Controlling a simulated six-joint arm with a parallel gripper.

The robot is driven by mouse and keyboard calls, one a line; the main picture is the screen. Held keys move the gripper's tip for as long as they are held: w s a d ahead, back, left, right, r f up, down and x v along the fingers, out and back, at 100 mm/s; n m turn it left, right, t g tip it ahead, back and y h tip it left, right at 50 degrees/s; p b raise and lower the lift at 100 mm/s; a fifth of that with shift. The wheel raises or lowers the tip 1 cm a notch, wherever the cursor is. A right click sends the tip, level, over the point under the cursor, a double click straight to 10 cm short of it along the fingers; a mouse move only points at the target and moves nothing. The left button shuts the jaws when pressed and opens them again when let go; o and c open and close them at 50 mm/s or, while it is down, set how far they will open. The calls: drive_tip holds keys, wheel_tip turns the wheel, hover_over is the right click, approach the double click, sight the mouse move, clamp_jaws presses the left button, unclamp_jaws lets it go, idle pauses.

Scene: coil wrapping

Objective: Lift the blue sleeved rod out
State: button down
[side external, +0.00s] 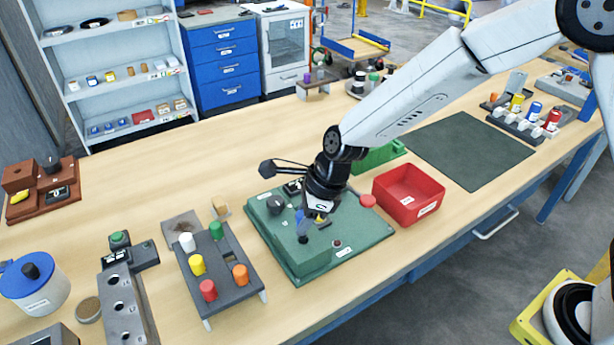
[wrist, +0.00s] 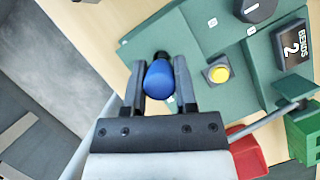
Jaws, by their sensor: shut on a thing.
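The blue sleeved rod (wrist: 159,79) shows in the wrist view as a rounded blue sleeve with a dark end beyond it. My gripper (wrist: 159,70) is shut on the blue sleeve, one finger on each side. In the side external view, my gripper (side external: 311,222) points down over the front part of the green fixture (side external: 350,240), and a bit of the blue sleeve (side external: 303,239) shows below it. The rod's lower end is hidden, so I cannot tell whether it is still seated in the fixture.
The fixture carries a yellow button (wrist: 218,74), a dark knob (wrist: 258,8) and a "BENDS 2" display (wrist: 291,46). A red bin (side external: 408,190) stands close on the right. A rack of coloured pegs (side external: 222,265) stands left. A dark mat (side external: 470,148) lies clear.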

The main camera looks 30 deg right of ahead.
drive_tip(key=shift+r, duration=3.35)
